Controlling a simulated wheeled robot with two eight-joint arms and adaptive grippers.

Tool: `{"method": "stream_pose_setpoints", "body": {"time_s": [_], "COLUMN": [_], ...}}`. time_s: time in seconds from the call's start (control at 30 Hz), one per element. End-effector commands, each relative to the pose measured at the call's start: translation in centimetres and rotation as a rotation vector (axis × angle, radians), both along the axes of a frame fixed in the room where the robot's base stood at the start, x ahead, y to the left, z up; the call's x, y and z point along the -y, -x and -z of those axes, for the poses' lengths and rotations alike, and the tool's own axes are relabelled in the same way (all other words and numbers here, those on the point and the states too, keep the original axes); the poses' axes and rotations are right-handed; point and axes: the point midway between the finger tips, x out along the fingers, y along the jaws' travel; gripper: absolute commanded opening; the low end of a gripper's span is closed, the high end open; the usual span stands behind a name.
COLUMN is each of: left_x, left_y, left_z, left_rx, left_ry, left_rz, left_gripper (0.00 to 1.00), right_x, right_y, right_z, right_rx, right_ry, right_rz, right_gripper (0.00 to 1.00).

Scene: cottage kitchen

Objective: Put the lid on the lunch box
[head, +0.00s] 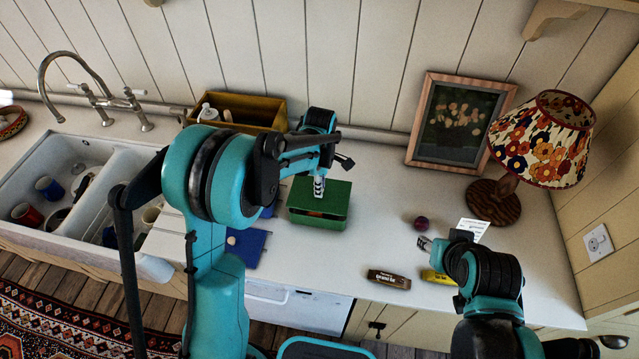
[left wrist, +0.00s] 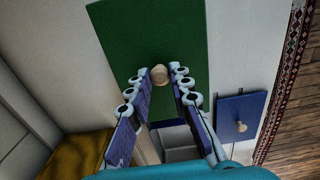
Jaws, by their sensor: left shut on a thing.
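The green lunch box (head: 318,222) sits on the counter in the middle of the head view, with something reddish showing at a narrow gap under its lid. The flat green lid (head: 335,197) is over it; I cannot tell whether it touches the rim. My left gripper (head: 319,187) points down and is shut on the lid's pale round knob (left wrist: 159,75).
A blue lid (head: 247,247) with a knob lies left of the lunch box, near a partly hidden blue box (head: 267,210). A dark bar (head: 389,279), yellow bar (head: 437,277), purple ball (head: 421,223) and lamp (head: 543,140) are right. A sink (head: 75,150) is left.

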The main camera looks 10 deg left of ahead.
Motion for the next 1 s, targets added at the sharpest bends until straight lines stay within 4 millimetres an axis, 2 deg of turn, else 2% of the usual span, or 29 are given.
{"method": "stream_pose_setpoints", "body": {"time_s": [0.1, 0.23, 1.0], "left_x": [0.0, 0.0, 0.0], "left_y": [0.0, 0.0, 0.1], "left_z": [1.4, 1.9, 2.0], "left_rx": [0.000, 0.000, 0.000], "left_ry": [0.000, 0.000, 0.000], "left_rz": [0.000, 0.000, 0.000], "left_gripper": [0.00, 0.00, 0.00], "right_x": [0.0, 0.0, 0.0], "right_y": [0.0, 0.0, 0.0], "right_z": [1.0, 1.2, 1.5], "right_rx": [0.000, 0.000, 0.000], "right_ry": [0.000, 0.000, 0.000], "right_rz": [0.000, 0.000, 0.000], "right_gripper": [0.40, 0.40, 0.40]}}
